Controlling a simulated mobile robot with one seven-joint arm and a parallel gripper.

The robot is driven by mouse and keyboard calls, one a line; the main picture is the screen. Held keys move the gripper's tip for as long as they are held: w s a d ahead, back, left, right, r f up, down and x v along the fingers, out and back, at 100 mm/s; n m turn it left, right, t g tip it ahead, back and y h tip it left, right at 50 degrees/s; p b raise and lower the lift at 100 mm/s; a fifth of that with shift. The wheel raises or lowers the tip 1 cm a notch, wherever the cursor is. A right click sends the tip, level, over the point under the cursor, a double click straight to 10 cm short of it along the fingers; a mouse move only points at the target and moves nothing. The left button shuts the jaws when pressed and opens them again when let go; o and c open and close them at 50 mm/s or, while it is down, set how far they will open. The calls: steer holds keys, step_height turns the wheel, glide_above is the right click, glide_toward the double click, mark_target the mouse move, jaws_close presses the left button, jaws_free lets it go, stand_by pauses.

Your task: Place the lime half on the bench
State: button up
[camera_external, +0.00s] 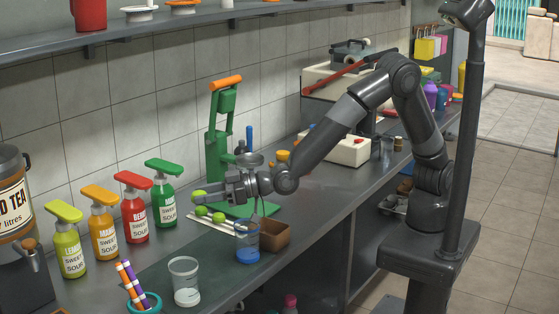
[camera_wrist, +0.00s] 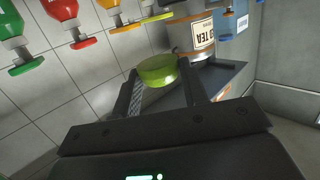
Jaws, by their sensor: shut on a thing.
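The lime half (camera_external: 199,196) is green and round, held at the tip of my gripper (camera_external: 207,196). In the wrist view the lime half (camera_wrist: 158,70) sits between the two fingers of my gripper (camera_wrist: 160,82), which is shut on it. It is held up above the bench (camera_external: 215,266), in front of the sauce bottles. More green lime pieces (camera_external: 211,213) lie on a pale board below and right of the held one. The contact between fingers and lime is partly hidden in the external view.
Several pump bottles (camera_external: 166,202) line the wall side. A green press (camera_external: 222,130) stands behind my gripper. A blue-based cup (camera_external: 247,243), a brown box (camera_external: 273,235), a clear cup (camera_external: 185,283) and a straw holder (camera_external: 146,303) stand near the front. Bare bench lies left of the cups.

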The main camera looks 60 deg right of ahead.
steer(key=s+a, duration=0.3)
glide_above(213, 283)
step_height(213, 283, down, 13)
steer(key=shift+n+g+y, duration=0.3)
step_height(213, 283, down, 11)
steer(key=shift+r, duration=0.1)
steer(key=shift+f, duration=0.2)
steer(key=o, duration=1)
steer(key=shift+o, duration=0.2)
steer(key=shift+r, duration=0.2)
steer(key=v, duration=1.1)
steer(key=shift+s, duration=0.1)
steer(key=shift+o, duration=0.5)
steer(key=shift+s+d, duration=0.3)
